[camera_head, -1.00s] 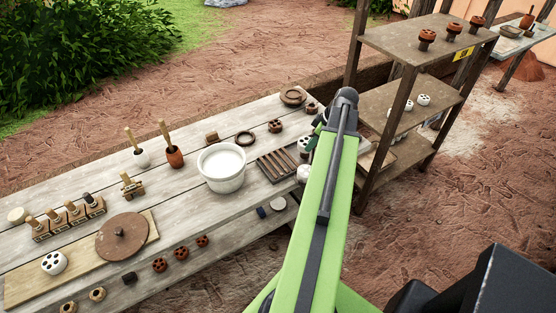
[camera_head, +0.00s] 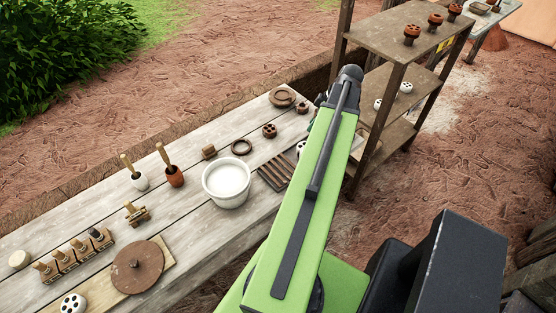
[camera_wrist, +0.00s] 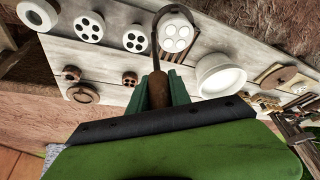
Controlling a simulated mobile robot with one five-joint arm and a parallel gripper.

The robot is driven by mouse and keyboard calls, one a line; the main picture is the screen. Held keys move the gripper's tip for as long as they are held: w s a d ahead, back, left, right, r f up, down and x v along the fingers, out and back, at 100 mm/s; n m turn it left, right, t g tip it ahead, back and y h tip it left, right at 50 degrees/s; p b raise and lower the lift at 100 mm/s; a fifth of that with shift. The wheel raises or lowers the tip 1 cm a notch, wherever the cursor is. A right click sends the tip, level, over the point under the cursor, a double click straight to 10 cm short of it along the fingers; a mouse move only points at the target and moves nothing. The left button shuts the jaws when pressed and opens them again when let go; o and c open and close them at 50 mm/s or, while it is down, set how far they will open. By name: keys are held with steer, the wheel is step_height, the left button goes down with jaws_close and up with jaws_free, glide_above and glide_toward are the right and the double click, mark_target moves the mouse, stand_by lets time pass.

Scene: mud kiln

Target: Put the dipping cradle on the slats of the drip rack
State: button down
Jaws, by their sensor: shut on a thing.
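The drip rack (camera_head: 275,172) is a dark frame with wooden slats, lying on the plank table right of the white bowl. Part of it also shows in the wrist view (camera_wrist: 187,52). My gripper (camera_wrist: 159,88) is shut on the brown wooden handle of the dipping cradle (camera_wrist: 158,92). The cradle's thin metal loop rises past the fingers in the wrist view. A white piece with several holes (camera_wrist: 176,32) shows within the loop's outline, overlapping the slats; I cannot tell whether the cradle bears it. In the head view my arm hides the gripper and handle.
The white bowl (camera_head: 227,182) of pale liquid stands beside the rack. A dark ring (camera_head: 242,147) and small brown pieces lie behind. A wooden shelf unit (camera_head: 398,55) stands close to the right of my arm. More white holed pieces (camera_wrist: 135,38) show in the wrist view.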

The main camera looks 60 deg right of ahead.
steer(key=w+a+f+b, duration=0.3)
steer(key=w+f+b, duration=0.8)
steer(key=shift+a, duration=0.2)
steer(key=c, duration=1.2)
jaws_free()
steer(key=shift+f, duration=0.15)
steer(key=p+v, duration=1.1)
steer(key=v, duration=0.1)
steer(key=shift+s, duration=0.1)
